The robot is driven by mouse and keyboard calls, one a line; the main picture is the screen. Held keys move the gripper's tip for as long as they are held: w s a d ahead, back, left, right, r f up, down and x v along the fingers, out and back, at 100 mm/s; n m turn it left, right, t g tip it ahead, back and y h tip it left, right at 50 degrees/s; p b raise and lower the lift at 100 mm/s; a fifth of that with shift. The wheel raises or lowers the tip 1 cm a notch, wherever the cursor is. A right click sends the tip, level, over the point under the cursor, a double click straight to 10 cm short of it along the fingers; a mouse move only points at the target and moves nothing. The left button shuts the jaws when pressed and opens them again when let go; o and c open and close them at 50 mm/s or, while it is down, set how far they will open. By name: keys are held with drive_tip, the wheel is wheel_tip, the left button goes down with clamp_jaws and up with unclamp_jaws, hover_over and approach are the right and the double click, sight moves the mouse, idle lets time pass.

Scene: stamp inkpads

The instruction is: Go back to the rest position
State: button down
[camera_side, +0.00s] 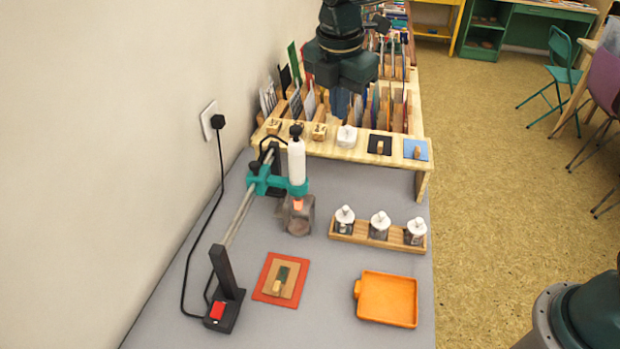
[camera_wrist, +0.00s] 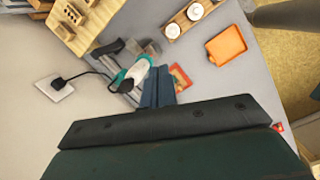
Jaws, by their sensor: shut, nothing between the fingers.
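My gripper (camera_side: 342,104) hangs high at the top of the side view, in front of the wooden rack and well above the table. In the wrist view my gripper (camera_wrist: 157,88) shows its two dark fingers together, with nothing between them. A red square pad (camera_side: 267,292) lies on the grey table with a wooden, dark-topped stamp (camera_side: 281,280) on it. An orange tray (camera_side: 387,299) is to its right and looks empty. In the wrist view the tray (camera_wrist: 226,46) is at upper right, and the red pad (camera_wrist: 180,76) is partly hidden by the fingers.
A teal-clamped stand (camera_side: 268,181) holds a white bottle (camera_side: 297,160) at left. A wooden holder (camera_side: 345,230) carries three white-topped jars. The wooden rack (camera_side: 425,150) of cards and small blocks fills the back. A black cable runs along the wall. The front table is clear between pads.

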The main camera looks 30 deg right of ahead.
drive_tip(key=s+d+r+m+t, duration=0.2)
drive_tip(key=s+d+r+m, duration=0.5)
drive_tip(key=s+d+m, duration=0.45)
drive_tip(key=s+d+f+m+t, duration=0.1)
drive_tip(key=s+d+f+m, duration=0.1)
drive_tip(key=s+m, duration=0.3)
drive_tip(key=s+d+f+m+t+y, duration=0.1)
drive_tip(key=s+m, duration=0.4)
drive_tip(key=s, duration=0.8)
drive_tip(key=shift+s+d+f+y, duration=0.25)
drive_tip(key=shift+d+f+y, duration=0.05)
drive_tip(key=shift+d+f, duration=0.25)
